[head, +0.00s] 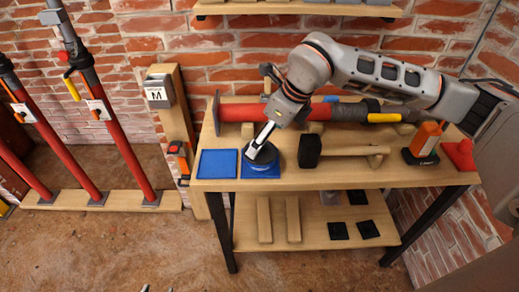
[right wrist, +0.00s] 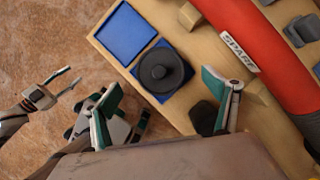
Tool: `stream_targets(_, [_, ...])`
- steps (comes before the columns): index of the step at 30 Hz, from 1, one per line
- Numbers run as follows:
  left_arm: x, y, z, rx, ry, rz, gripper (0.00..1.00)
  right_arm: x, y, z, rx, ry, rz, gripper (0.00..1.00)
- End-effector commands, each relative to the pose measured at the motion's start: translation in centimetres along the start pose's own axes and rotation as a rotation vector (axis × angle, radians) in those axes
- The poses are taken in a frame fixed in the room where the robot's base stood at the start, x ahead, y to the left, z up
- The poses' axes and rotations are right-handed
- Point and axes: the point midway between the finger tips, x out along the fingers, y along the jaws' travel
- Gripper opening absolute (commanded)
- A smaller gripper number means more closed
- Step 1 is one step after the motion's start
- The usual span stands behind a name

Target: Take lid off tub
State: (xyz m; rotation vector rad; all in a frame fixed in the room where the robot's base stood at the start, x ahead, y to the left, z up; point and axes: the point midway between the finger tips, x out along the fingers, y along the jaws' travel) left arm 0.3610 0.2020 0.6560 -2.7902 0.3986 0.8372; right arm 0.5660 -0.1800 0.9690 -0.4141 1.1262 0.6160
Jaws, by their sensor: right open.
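A round dark tub (head: 265,160) stands on the right-hand blue mat near the bench's front left corner. In the right wrist view its dark round lid (right wrist: 173,82) with a raised knob fills its top; the tub wall below is hidden. My right gripper (right wrist: 165,98) is open, its two teal-padded fingers apart, with the lid seen between and beyond them. In the head view the right gripper (head: 262,142) reaches down over the tub and partly hides it. My left gripper (head: 157,288) shows only its spread tips at the bottom edge; it also shows open in the right wrist view (right wrist: 67,80).
An empty blue mat (head: 217,163) lies left of the tub. A black-headed mallet (head: 310,151) lies to its right. A red cylinder (head: 345,112) lies behind. An orange-and-black tool (head: 425,140) stands farther right. Floor before the bench (head: 300,184) is clear.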

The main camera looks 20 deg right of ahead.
Motion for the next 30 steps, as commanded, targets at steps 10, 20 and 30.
stream_targets(10, [-0.3, -0.1, -0.5, 0.0, 0.001, 0.0, 0.4, 4.0, 0.1, -0.4, 0.0, 0.001, 0.002, 0.87])
stream_targets(20, [-0.3, -0.1, -0.5, 0.0, 0.001, 0.0, 0.4, 4.1, 0.1, -0.4, 0.0, 0.0, 0.002, 0.61])
stream_targets(30, [-0.3, -0.1, -0.5, 0.0, 0.002, 0.0, 0.4, 4.1, 0.1, -0.3, 0.0, 0.0, 0.002, 0.52])
